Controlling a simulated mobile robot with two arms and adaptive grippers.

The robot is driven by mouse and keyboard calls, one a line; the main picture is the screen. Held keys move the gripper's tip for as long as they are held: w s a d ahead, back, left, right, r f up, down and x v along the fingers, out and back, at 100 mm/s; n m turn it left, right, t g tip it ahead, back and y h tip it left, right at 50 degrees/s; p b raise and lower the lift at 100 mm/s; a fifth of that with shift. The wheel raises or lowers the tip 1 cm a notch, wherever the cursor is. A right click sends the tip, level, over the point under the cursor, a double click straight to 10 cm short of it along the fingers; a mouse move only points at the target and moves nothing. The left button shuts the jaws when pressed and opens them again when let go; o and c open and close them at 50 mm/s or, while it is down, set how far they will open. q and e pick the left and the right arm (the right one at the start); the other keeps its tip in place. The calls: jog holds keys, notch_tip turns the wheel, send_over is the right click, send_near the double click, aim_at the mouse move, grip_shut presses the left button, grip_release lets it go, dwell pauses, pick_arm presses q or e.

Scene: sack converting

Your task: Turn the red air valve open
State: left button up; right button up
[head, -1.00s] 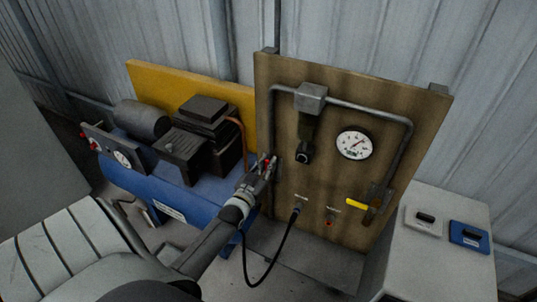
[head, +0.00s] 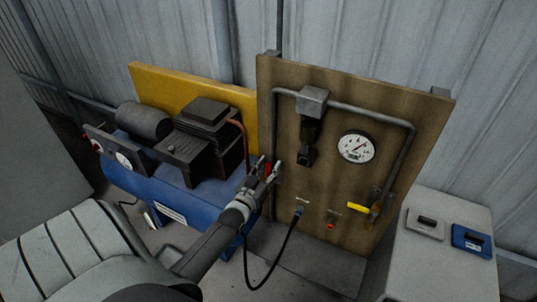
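The red air valve (head: 268,169) shows as a small patch of red at the left edge of the brown panel (head: 345,100), low on the grey pipe. My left gripper (head: 268,163) is at the valve, its two fingers apart with the red between them. The fingers and wrist hide most of the valve, so its handle angle is unclear. I cannot tell whether the fingers press on it. My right gripper is not in view.
A blue compressor (head: 165,190) stands left of the panel. The panel carries a round gauge (head: 356,147), a yellow lever (head: 361,208) and a black hose (head: 270,272) hanging in a loop. A grey cabinet (head: 435,265) with two small boxes stands at right.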

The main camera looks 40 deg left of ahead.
pick_arm(q)
jog(key=v, duration=1.1)
jog(key=shift+s, duration=0.4)
jog(key=s+d+f+m+g+h, duration=0.1)
jog(key=s+d+f+g, duration=0.2)
jog(key=f, duration=0.6)
jog(key=s+d+f+g+h, duration=0.15)
jog(key=s+d+f, duration=0.25)
jog(key=f, duration=0.6)
jog(key=s+d+f+m+g+h, duration=0.1)
jog(key=s+d+f+g, duration=0.2)
jog(key=f, duration=0.6)
jog(key=s+d+f+m+g, duration=0.1)
jog(key=s+d+f+g, duration=0.1)
jog(key=s+f, duration=0.3)
jog(key=s+d+f+m+g, duration=0.1)
jog(key=s+f+g, duration=0.3)
jog(key=s, duration=0.8)
jog(key=s+d+f+m+g, duration=0.1)
jog(key=s+d+f+g, duration=0.2)
jog(key=s+f, duration=0.3)
jog(key=s+d+h, duration=0.1)
jog(key=s, duration=0.1)
jog(key=shift+s+f, duration=0.35)
jog(key=shift+f, duration=0.05)
